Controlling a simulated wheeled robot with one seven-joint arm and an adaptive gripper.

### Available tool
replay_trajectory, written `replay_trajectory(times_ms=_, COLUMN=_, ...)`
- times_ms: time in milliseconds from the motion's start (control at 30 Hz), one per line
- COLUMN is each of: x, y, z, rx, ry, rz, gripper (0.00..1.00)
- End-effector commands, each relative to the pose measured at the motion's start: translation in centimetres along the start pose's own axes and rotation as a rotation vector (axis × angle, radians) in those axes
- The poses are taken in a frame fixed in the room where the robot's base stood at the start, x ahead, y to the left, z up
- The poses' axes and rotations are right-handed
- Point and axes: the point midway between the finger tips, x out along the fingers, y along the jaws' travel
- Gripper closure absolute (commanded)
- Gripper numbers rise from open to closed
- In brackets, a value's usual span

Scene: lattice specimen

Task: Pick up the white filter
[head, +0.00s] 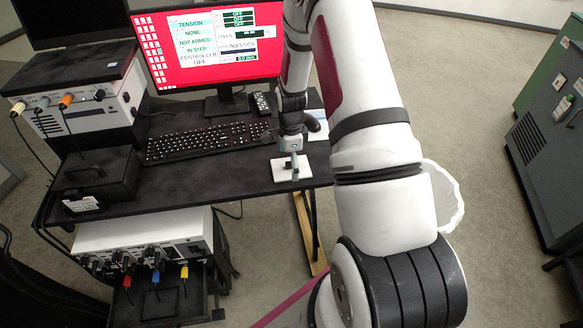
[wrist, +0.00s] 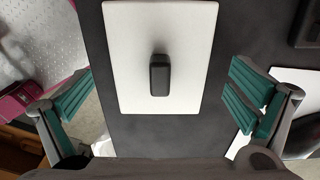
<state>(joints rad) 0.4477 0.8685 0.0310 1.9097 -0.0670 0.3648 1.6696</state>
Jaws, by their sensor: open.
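The white filter (head: 284,174) is a flat white plate with a small upright block on it, lying near the right front part of the black desk. In the wrist view the plate (wrist: 130,60) fills the upper middle, and its black block (wrist: 160,76) stands near its centre. My gripper (wrist: 160,98) is open and empty, its green-padded fingers wide apart on either side of the plate. The block lies between the fingers in the picture, apart from both. In the head view my gripper (head: 292,138) is above the plate and partly covers it.
A keyboard (head: 205,143) lies left of the plate, with a monitor (head: 205,50) behind it. A black box (head: 95,178) sits at the desk's left. A dark handset (head: 262,104) is at the back. Bare desk shows left of the plate; the desk's front edge is close.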

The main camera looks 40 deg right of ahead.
Motion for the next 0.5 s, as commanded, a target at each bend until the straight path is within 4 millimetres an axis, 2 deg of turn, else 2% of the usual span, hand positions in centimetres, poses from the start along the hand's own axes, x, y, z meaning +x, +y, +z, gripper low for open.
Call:
replay_trajectory(times_ms=267, x=0.38, y=-0.01, z=0.03, rx=0.0, ry=0.0, rz=0.0, gripper=0.0)
replay_trajectory(times_ms=467, x=0.36, y=-0.01, z=0.02, rx=0.0, ry=0.0, rz=0.0, gripper=0.43)
replay_trajectory(times_ms=500, x=0.36, y=-0.01, z=0.03, rx=0.0, ry=0.0, rz=0.0, gripper=0.46)
